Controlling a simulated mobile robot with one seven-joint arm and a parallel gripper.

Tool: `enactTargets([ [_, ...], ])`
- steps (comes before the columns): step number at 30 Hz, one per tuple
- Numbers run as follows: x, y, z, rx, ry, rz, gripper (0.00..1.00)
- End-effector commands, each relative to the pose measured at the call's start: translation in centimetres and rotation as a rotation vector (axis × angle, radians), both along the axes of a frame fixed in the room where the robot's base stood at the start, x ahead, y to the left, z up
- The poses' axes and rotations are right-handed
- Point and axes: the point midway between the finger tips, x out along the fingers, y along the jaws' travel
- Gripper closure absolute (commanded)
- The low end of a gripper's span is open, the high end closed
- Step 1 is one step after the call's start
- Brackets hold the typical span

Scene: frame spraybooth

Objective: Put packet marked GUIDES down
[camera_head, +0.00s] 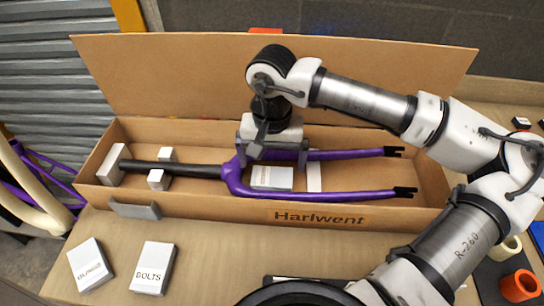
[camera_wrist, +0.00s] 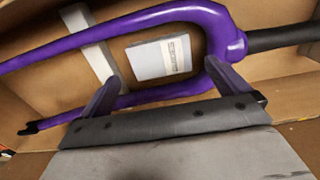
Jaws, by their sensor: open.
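A white packet (camera_head: 271,178) lies flat in the open cardboard box (camera_head: 210,208), between the two legs of a purple fork (camera_head: 235,178). My gripper (camera_head: 275,158) is above the fork, over the packet. In the wrist view my gripper's fingers (camera_wrist: 170,90) are wide apart with nothing between them, and the packet lies beyond them.
White blocks (camera_head: 112,164) and a white strip (camera_wrist: 88,42) stand around the fork. A packet marked BOLTS (camera_head: 152,268) and another white packet (camera_head: 90,265), its print unclear, lie on the table in front. The box's lid (camera_head: 180,70) stands up behind. An orange ring (camera_head: 521,286) is at right.

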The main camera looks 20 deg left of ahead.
Motion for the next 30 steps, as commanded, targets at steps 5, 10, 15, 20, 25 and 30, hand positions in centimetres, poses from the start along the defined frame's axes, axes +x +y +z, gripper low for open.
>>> enactTargets([
  [5,0.0,0.0,1.1,0.001,0.001,0.000,0.00],
  [10,0.1,0.0,3.3,0.001,-0.006,-0.001,0.00],
  [15,0.1,0.0,7.5,0.001,-0.004,-0.002,0.00],
  [20,0.0,0.1,10.7,0.002,-0.003,-0.001,0.00],
  [25,0.0,0.0,12.6,0.000,-0.001,0.000,0.00],
  [30,0.0,0.0,13.2,0.001,0.001,0.001,0.00],
])
